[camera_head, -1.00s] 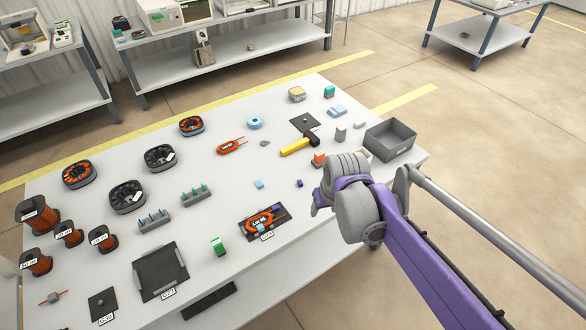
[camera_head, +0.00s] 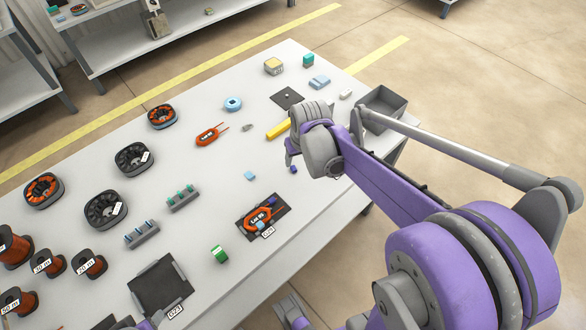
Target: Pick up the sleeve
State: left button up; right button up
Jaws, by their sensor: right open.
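A small dark-blue piece (camera_head: 293,169) lies on the white table, close below my right gripper in the picture. A small light-blue piece (camera_head: 249,175) lies to its left. I cannot tell for sure which small piece is the sleeve. My right gripper (camera_head: 290,152) is open and empty, seen from behind over the table, and appears apart from the pieces. Its wrist hides part of the table behind it. Grey and purple parts of mine show at the bottom edge; the left gripper's jaws cannot be made out.
A yellow-handled tool (camera_head: 278,130) lies partly behind my right wrist. A grey bin (camera_head: 384,101) stands at the right table edge. A dark mat (camera_head: 277,219) holds an orange coil. Green-pegged (camera_head: 183,198) and blue-pegged racks, spools and round stators fill the left side.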

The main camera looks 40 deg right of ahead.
aim_at(294, 168)
jog(key=x, duration=0.3)
jog(key=shift+a+f+b, duration=0.4)
jog(key=shift+f, duration=0.05)
jog(key=shift+w+f, duration=0.25)
jog(key=shift+f, duration=0.25)
grip_shut()
